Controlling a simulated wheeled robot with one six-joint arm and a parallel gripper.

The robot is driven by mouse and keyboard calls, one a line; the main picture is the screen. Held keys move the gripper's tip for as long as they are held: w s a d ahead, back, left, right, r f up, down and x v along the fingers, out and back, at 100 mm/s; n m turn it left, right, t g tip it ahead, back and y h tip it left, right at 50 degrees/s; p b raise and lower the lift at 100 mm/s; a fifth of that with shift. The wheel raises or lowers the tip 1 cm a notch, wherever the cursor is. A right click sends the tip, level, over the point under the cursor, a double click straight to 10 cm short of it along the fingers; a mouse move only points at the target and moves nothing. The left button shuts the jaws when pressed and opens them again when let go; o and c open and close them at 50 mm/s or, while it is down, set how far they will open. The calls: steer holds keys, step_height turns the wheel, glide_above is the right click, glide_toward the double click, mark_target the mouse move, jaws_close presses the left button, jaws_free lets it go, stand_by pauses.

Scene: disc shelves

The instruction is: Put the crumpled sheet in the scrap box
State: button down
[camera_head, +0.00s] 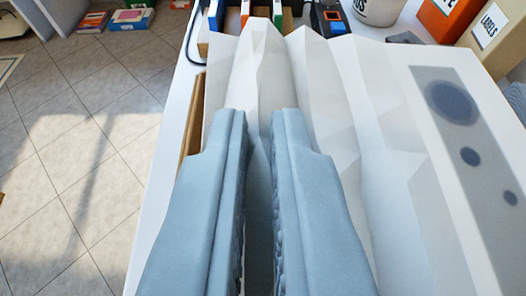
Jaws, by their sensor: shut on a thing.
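The crumpled sheet (335,100) is white with sharp folds and fills much of the view beyond and to the right of my gripper. My gripper (262,118) is shut on a raised fold of it, with the fold running between the two blue-grey fingers. The sheet's near part is hidden behind the fingers. A grey panel (440,135) with dark round marks shows at the right; I cannot tell whether it is printed on the sheet. I cannot make out a box marked as scrap.
A white tabletop (165,205) shows along the left, with tiled floor (75,150) beyond its edge. Behind the sheet stand a white tub (378,10), an orange box (445,18), a box marked LABELS (492,32) and a dark device (328,17). A brown edge (193,120) lies left of the sheet.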

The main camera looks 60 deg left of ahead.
steer(key=shift+f, duration=2.25)
steer(key=c, duration=1.5)
jaws_free()
steer(key=shift+r, duration=0.1)
steer(key=shift+r, duration=4.9)
steer(key=shift+r, duration=0.1)
